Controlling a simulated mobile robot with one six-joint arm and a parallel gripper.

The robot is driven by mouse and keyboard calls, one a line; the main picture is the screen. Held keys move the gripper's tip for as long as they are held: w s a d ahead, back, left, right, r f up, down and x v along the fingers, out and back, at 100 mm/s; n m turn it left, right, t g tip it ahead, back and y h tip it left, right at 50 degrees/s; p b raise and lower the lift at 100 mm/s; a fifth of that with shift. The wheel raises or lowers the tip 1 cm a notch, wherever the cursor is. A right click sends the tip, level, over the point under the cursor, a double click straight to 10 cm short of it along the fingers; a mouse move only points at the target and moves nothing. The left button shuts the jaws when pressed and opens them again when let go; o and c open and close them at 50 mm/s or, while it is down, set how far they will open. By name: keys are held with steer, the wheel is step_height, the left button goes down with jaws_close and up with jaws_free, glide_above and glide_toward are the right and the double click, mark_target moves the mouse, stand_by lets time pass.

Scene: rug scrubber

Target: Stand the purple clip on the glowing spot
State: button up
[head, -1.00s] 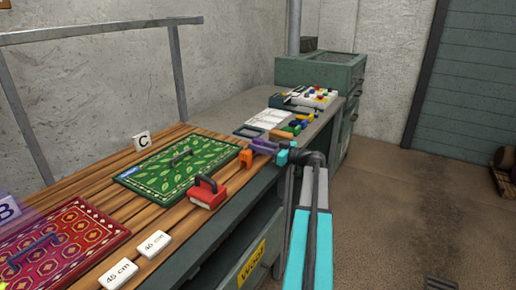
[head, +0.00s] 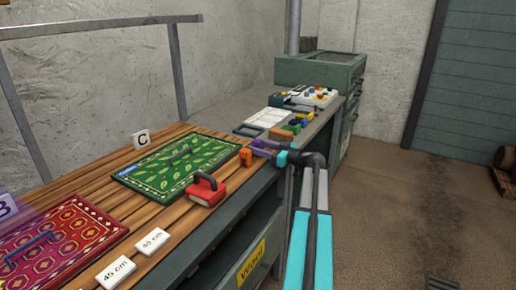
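A small purple piece (head: 262,143), which looks like the purple clip, is at the far right edge of the wooden bench, just behind the orange clip (head: 246,157). My gripper (head: 279,150) is right at it, at the end of my arm with cyan parts. The fingers are small and dark here, and I cannot tell whether they are closed on the purple piece. A see-through purple glow (head: 40,202) shows at the left edge of the picture, by the B sign (head: 4,207). The glowing spot itself is not clearly visible.
A red rug (head: 68,238) and a green rug (head: 205,153) lie on the bench. A red handled block (head: 206,190), the 40 cm label (head: 153,241) and the 45 cm label (head: 115,271) line the front edge. A clipboard (head: 267,118) and coloured blocks lie beyond.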

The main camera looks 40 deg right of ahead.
steer(key=shift+r+p, duration=0.15)
steer(key=shift+p, duration=0.9)
steer(key=shift+s+d, duration=0.1)
steer(key=shift+s, duration=0.15)
steer(key=b+v, duration=0.2)
steer(key=v, duration=1.1)
steer(key=shift+s+a, duration=0.2)
steer(key=shift+r, duration=0.1)
